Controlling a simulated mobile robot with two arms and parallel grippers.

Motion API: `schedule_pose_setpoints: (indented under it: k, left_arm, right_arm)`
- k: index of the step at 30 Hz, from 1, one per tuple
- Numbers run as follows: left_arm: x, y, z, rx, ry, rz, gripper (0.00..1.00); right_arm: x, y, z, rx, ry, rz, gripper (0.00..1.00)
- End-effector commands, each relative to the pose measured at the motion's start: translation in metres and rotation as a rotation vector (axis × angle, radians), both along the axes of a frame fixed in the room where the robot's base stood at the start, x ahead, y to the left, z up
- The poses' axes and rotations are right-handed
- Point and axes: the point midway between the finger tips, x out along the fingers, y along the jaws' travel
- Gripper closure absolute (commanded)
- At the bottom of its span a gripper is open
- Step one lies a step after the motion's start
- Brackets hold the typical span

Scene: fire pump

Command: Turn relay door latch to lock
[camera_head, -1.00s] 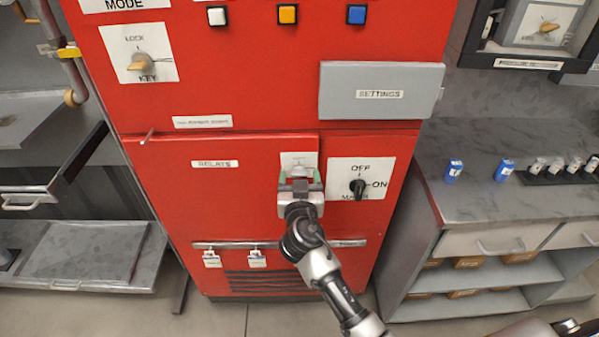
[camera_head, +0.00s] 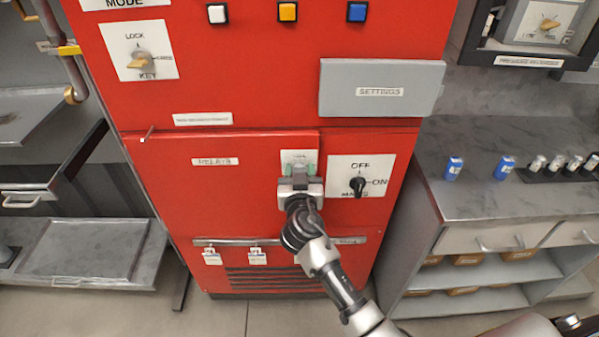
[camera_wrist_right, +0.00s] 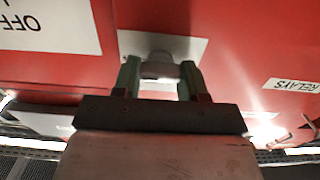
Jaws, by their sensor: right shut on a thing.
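The relay door (camera_head: 230,195) is a red panel labelled RELAYS on the front of the red cabinet. The latch is a grey knob on a white plate (camera_head: 299,156) at the door's upper right. My right gripper (camera_head: 300,172) is in front of this plate and hides most of the latch in the head view. In the right wrist view, the green-tipped fingers (camera_wrist_right: 160,80) are on both sides of the grey latch knob (camera_wrist_right: 160,66), shut on it. My left gripper is not in view.
An OFF/ON rotary switch (camera_head: 358,184) sits just right of the latch. A grey SETTINGS box (camera_head: 381,89) sticks out above. A handle bar (camera_head: 225,242) with hanging tags crosses lower down. A grey counter (camera_head: 490,190) with blue items stands at the right.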

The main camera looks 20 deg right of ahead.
Motion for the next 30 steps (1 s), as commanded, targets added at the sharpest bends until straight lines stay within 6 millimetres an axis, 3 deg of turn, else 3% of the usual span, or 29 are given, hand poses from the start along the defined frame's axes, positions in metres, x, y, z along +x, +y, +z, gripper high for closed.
schedule_pose_setpoints:
  k: [11, 30]
  left_arm:
    - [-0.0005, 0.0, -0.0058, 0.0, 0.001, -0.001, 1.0]
    - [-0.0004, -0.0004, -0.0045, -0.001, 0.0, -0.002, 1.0]
  right_arm:
    - [0.0002, 0.0008, -0.0007, -0.186, 0.054, 0.0, 0.81]
    - [0.001, 0.0031, -0.0004, -0.768, 0.221, 0.001, 0.81]
